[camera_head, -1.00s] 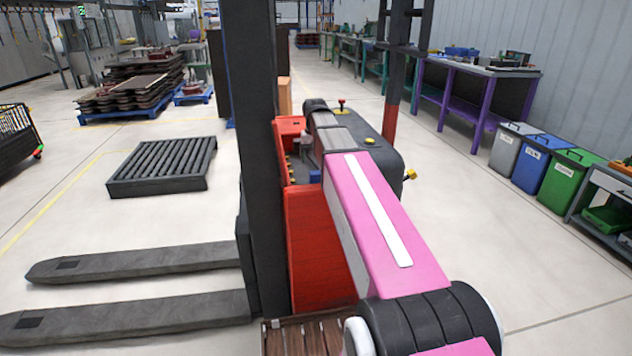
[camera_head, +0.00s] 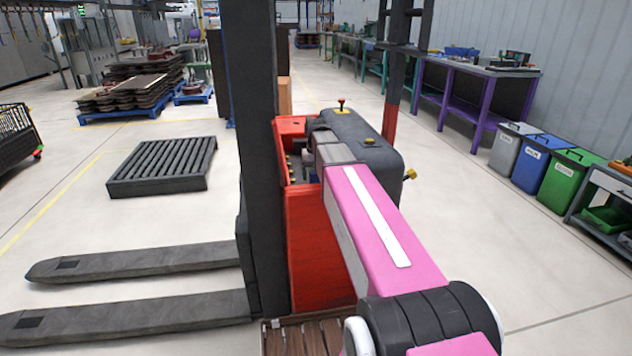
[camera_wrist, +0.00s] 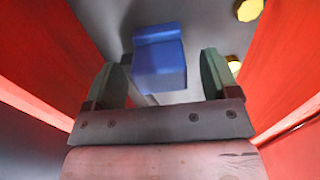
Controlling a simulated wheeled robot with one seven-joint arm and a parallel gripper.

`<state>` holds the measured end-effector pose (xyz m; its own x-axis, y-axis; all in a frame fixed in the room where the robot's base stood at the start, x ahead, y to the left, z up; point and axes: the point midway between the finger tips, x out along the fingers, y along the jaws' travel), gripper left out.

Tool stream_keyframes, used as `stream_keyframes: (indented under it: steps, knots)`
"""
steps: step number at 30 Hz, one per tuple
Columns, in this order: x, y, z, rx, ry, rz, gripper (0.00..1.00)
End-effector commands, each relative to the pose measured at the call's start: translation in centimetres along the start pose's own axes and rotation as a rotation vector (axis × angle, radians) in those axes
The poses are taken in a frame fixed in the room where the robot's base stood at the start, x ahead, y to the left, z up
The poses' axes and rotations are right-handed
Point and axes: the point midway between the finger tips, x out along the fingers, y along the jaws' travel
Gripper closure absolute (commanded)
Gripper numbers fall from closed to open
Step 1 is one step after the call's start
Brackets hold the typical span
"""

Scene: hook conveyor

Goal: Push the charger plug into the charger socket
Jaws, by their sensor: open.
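In the wrist view a blue block (camera_wrist: 160,58), which looks like the charger plug, sits in front of a grey surface. My gripper (camera_wrist: 159,72) is open, with one greenish finger on each side of the block. Clear gaps show between the block and both fingers, and I cannot tell whether the fingertips reach past it. In the head view my pink arm reaches into the recess of a red forklift (camera_head: 312,245), and the gripper there is mostly hidden. I cannot make out the charger socket in either view.
Red walls (camera_wrist: 290,60) stand close on both sides of my gripper. Yellow round knobs (camera_wrist: 249,10) are on the grey surface to the right. The dark mast (camera_head: 256,150) rises left of my arm. Bins (camera_head: 562,180) stand far right on open floor.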

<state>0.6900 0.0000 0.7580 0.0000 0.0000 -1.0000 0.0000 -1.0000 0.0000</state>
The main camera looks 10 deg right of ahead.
Motion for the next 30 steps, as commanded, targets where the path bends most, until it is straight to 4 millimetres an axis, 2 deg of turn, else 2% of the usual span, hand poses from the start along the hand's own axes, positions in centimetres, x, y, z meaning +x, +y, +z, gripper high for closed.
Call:
stream_keyframes:
  steps: [3, 6, 16, 18, 21, 30]
  knots:
    - [1.6, 0.0, 0.0, 0.0, -0.001, 0.0, 0.19]
    - [2.2, 0.0, 0.0, 0.0, 0.0, 0.0, 0.19]
    - [2.2, 0.0, 0.0, 0.0, 0.0, 0.0, 0.19]
    - [2.2, 0.0, 0.0, 0.0, 0.0, 0.0, 0.42]
    - [2.2, 0.0, 0.0, 0.0, 0.0, 0.0, 0.7]
    - [2.1, 0.0, 0.0, 0.0, 0.0, 0.0, 0.7]
